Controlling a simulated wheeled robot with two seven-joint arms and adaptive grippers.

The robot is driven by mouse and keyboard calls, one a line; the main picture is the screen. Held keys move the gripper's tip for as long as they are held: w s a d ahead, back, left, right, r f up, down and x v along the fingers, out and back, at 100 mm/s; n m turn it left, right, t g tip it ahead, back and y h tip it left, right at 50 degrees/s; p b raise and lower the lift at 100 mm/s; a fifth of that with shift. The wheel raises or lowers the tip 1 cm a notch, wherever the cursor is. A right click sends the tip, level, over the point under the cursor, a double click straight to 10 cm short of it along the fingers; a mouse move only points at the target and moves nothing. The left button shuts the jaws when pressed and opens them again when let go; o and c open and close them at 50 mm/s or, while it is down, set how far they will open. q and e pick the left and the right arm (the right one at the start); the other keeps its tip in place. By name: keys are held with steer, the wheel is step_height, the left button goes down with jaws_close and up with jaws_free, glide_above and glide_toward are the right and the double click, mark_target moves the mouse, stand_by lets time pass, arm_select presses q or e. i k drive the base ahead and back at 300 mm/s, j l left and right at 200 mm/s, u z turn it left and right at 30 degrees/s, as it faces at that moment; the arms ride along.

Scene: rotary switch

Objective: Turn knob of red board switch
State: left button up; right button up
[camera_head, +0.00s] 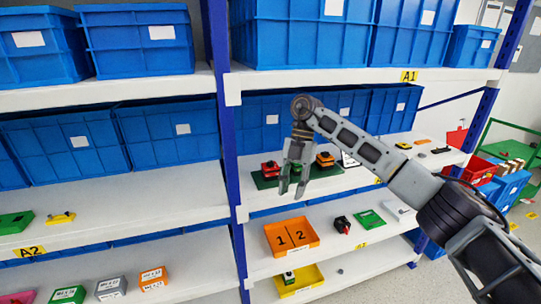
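A red switch (269,171) with a dark top stands at the left end of a dark green board (262,184) on the middle shelf. A green switch (296,173) is in the middle, partly hidden by my gripper. An orange switch (325,160) stands at the right end. My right gripper (292,192) points down in front of the board, just right of the red switch. Its two fingers are apart with nothing seen between them. I cannot tell its exact distance from the switches. The knob details are too small to read. My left gripper is not in view.
Blue bins (290,35) fill the upper shelves. A blue upright post (222,100) stands left of the board. Below are an orange tray (292,237), a black-and-red part (342,225) and a yellow bin (300,281).

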mark_target(270, 163)
steer(key=i, duration=1.3)
